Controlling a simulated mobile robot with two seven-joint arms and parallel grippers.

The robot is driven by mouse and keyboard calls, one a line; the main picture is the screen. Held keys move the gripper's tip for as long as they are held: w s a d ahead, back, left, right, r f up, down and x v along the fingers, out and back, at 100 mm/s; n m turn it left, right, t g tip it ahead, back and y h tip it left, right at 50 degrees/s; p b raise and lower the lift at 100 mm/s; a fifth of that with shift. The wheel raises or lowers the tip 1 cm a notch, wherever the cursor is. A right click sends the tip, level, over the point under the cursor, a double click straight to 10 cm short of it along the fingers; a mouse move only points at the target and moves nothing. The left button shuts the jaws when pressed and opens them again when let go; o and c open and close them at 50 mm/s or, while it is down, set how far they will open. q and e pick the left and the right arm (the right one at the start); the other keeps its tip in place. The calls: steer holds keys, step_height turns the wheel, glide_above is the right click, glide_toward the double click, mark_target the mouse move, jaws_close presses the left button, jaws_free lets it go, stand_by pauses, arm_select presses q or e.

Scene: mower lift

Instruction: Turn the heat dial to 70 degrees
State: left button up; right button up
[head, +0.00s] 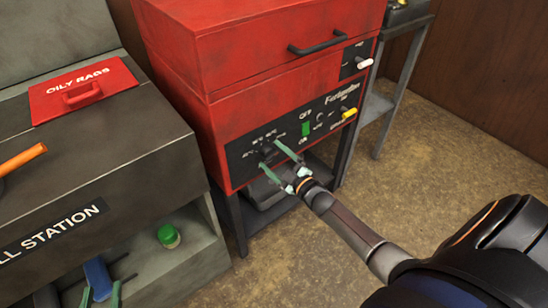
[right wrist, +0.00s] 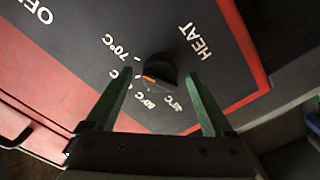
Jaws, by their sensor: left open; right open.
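The black heat dial (right wrist: 163,68) sits on the dark panel (right wrist: 90,70) between its printed degree marks and the word HEAT. Its orange and white pointer mark faces the lower left in the right wrist view, toward the marks below 70°C; the exact mark is hard to read. My right gripper (right wrist: 158,76) is open, with its green fingers on either side of the dial and visible gaps to it. In the head view, my right gripper (head: 269,155) is at the panel's lower left, partly covering the dial. My left gripper (head: 100,297) is open at the bottom left, cut off by the frame.
A grey station (head: 110,150) at left carries a red oily-rags lid (head: 85,90) and a green-capped item (head: 168,236). The floor at right is clear.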

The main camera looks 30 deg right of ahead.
steer(key=shift+s, duration=0.1)
steer(key=shift+s, duration=0.35)
arm_select(q)
steer(key=s+f+g+p, duration=0.1)
steer(key=s+f+g, duration=0.2)
steer(key=f, duration=0.3)
steer(key=s+f+n+g+y+p, duration=0.1)
steer(key=s+f+g, duration=0.2)
steer(key=s+f, duration=0.1)
steer(key=shift+s+d+f+n+p, duration=0.2)
steer(key=shift+f+n+p, duration=0.15)
steer(key=shift+f, duration=0.55)
arm_select(e)
steer(key=s+d, duration=0.1)
steer(key=s, duration=1)
steer(key=shift+s, duration=0.3)
